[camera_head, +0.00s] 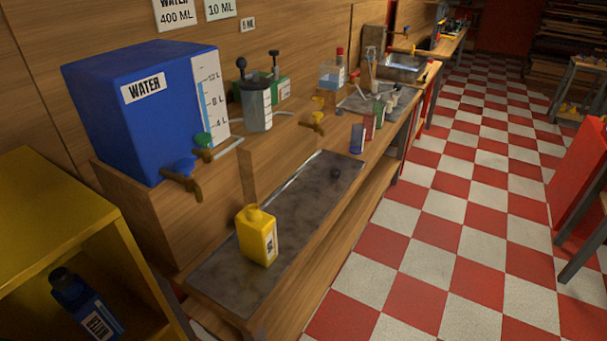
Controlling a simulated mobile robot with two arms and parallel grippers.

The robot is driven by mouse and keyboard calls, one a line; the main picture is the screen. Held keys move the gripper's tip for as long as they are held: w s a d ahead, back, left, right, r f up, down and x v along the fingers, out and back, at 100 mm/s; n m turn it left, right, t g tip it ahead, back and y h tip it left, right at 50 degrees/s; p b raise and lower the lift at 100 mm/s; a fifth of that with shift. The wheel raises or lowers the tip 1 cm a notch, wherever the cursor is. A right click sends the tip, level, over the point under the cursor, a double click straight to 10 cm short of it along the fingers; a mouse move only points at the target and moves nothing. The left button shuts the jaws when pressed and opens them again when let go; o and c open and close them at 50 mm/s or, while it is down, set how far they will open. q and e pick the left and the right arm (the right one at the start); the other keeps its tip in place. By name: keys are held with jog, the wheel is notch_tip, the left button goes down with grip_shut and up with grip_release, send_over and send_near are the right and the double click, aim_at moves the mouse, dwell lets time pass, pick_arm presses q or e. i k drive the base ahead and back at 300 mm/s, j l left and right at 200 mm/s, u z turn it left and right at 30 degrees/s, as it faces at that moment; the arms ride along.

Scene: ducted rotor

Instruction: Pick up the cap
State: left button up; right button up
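A yellow bottle (257,236) with a label stands upright on the same strip, closer to me. Its short neck shows no dark cap on it. Neither of my grippers is in view.
A blue water tank (135,115) with taps (184,177) stands on a wooden shelf at left. A yellow cabinet (60,215) holds a dark blue bottle (85,305). Several coloured cups (357,139) stand beyond the strip. The checkered floor (450,200) at right is clear.

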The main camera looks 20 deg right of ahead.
aim_at(335, 173)
jog(key=i+l+u, duration=0.15)
jog(key=l+u, duration=0.7)
jog(key=l, duration=0.15)
